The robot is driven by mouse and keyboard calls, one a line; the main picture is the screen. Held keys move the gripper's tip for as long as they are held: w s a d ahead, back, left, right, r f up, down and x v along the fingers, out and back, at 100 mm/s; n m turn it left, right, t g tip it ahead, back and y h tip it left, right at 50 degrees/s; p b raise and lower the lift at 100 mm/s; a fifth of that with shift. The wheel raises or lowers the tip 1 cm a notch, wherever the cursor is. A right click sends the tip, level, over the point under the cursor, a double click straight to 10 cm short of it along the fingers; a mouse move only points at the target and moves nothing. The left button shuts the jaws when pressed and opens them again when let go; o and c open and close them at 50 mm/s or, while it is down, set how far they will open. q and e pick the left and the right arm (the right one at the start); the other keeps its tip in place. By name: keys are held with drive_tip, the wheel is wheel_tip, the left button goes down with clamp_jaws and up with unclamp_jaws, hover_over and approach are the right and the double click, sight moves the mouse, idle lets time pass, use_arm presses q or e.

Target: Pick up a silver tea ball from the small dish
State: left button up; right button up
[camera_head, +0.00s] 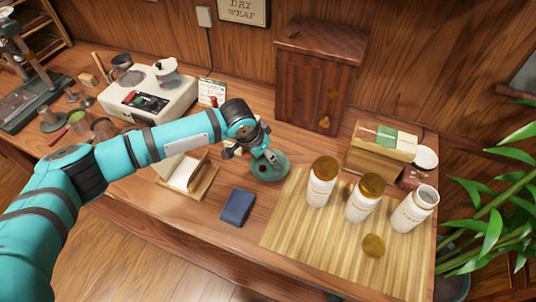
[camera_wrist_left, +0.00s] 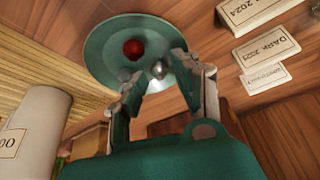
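The small green dish (camera_head: 280,173) stands on the table below my left gripper (camera_head: 262,146). In the left wrist view the dish (camera_wrist_left: 104,42) holds a dark red ball (camera_wrist_left: 134,48) and a shiny silver tea ball (camera_wrist_left: 158,69). My left gripper (camera_wrist_left: 154,76) is open there, its two fingers apart. The silver ball shows in the gap between the fingertips; I cannot tell whether they touch it. A greyish round shape (camera_wrist_left: 125,74) lies by the left fingertip, partly hidden; I cannot tell whether it is another ball. My right gripper is not in view.
White jars (camera_head: 320,188) with brown lids and an open jar (camera_head: 412,214) stand on a bamboo mat (camera_head: 310,246) to the right. A dark blue block (camera_head: 236,206) lies in front of the dish. A wooden cabinet (camera_head: 315,80) stands behind. Labelled cards (camera_wrist_left: 266,43) lie near the dish.

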use_arm(q)
drive_tip(key=shift+w+d+f, duration=0.1)
drive_tip(key=shift+d+f, duration=0.05)
drive_tip(key=shift+f, duration=0.45)
drive_tip(key=c, duration=0.4)
drive_tip(key=shift+c, duration=0.3)
